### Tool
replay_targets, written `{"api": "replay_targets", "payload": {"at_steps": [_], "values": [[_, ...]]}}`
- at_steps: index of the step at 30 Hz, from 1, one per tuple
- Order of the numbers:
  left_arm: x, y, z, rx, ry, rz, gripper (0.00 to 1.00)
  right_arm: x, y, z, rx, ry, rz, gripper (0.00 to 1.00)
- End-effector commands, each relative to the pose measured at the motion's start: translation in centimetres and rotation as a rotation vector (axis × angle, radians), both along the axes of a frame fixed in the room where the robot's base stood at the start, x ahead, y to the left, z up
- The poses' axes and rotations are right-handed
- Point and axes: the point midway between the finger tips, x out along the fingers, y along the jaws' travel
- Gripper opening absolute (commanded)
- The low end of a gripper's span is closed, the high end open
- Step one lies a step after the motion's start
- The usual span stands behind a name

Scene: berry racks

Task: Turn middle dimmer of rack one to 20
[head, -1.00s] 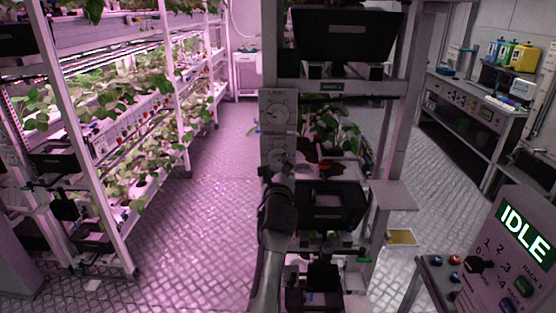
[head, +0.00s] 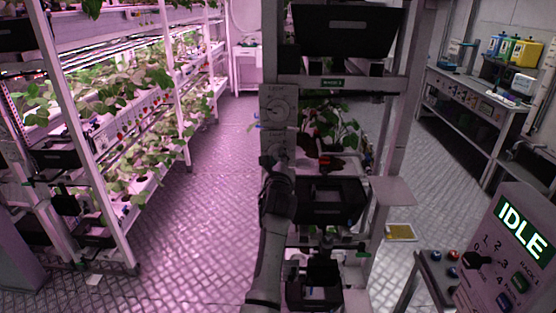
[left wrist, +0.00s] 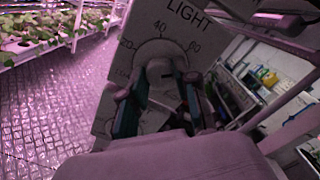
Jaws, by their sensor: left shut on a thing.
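A pale dimmer panel (left wrist: 191,32) fills the upper middle of the left wrist view, marked LIGHT, with 20, 40 and 60 legible around its dial. Its round grey knob (left wrist: 160,68) sits between the fingers of my left gripper (left wrist: 154,88), which is shut on it. The knob's pointer is too dark to read. In the head view my left gripper (head: 273,160) is at the lower panel (head: 285,143) on the rack post and partly hides it. Another dimmer panel (head: 278,108) is directly above, uncovered. My right gripper is not in view.
The rack (head: 340,85) holds black bins and plants right of the panels. A control console (head: 505,250) at lower right reads IDLE. A plant rack (head: 90,190) stands left. The textured floor (head: 200,220) between is clear.

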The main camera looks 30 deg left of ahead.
Motion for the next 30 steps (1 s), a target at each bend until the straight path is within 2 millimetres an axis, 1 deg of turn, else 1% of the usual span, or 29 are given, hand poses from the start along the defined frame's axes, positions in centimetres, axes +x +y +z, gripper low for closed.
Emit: {"api": "replay_targets", "payload": {"at_steps": [7, 13, 20, 30], "values": [[-0.01, 0.0, -0.04, -0.024, -0.014, 0.0, 0.0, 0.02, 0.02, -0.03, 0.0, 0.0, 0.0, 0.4], [-0.02, -0.01, -0.06, -0.106, -0.064, 0.001, 0.0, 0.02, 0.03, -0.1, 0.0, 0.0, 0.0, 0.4], [-0.05, 0.05, -0.06, -0.269, -0.165, 0.001, 0.0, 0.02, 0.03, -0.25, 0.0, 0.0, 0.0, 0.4], [-0.02, 0.02, -0.07, -0.546, -0.334, 0.001, 0.0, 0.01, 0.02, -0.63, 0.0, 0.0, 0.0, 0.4]]}}
